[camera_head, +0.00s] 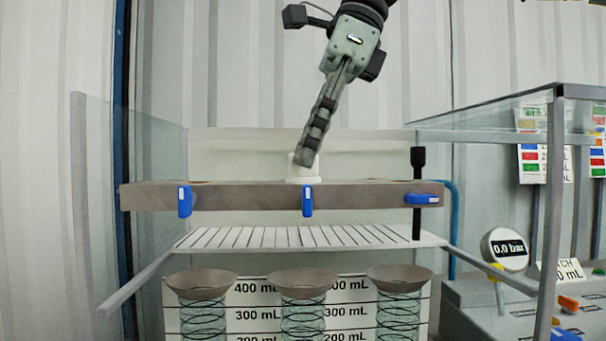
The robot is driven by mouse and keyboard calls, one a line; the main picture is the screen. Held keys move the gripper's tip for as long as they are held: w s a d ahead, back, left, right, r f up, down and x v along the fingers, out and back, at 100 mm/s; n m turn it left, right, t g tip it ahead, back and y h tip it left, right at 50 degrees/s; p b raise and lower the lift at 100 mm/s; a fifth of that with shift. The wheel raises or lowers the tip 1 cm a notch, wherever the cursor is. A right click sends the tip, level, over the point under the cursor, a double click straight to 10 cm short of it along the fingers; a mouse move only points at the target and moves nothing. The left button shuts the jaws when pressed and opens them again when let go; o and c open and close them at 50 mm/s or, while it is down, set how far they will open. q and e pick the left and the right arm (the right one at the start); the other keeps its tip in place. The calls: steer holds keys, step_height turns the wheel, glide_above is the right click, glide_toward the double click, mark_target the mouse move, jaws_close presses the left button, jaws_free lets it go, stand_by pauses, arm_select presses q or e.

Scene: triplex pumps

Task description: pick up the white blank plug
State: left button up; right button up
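The white blank plug (303,174) stands upright on the middle of the brown bar (250,197), just above the central blue handle. My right gripper (307,157) reaches down from the top with its fingers slanting to the lower left. Its fingertips overlap the top of the plug in the picture. The fingers show edge-on, one behind the other, so their gap is hidden. I cannot tell whether they touch or grip the plug. My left gripper is out of view.
Three blue handles (307,200) sit on the bar's front, and a black upright rod (417,195) stands at its right end. Clear panels (130,180) flank the rig. A slotted white shelf (300,237) and funnels (302,283) lie below. A gauge (504,250) is at right.

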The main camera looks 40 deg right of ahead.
jaws_close()
steer(key=shift+r, duration=0.15)
step_height(320, 180, up, 10)
stand_by(0.5)
steer(key=shift+s, duration=0.15)
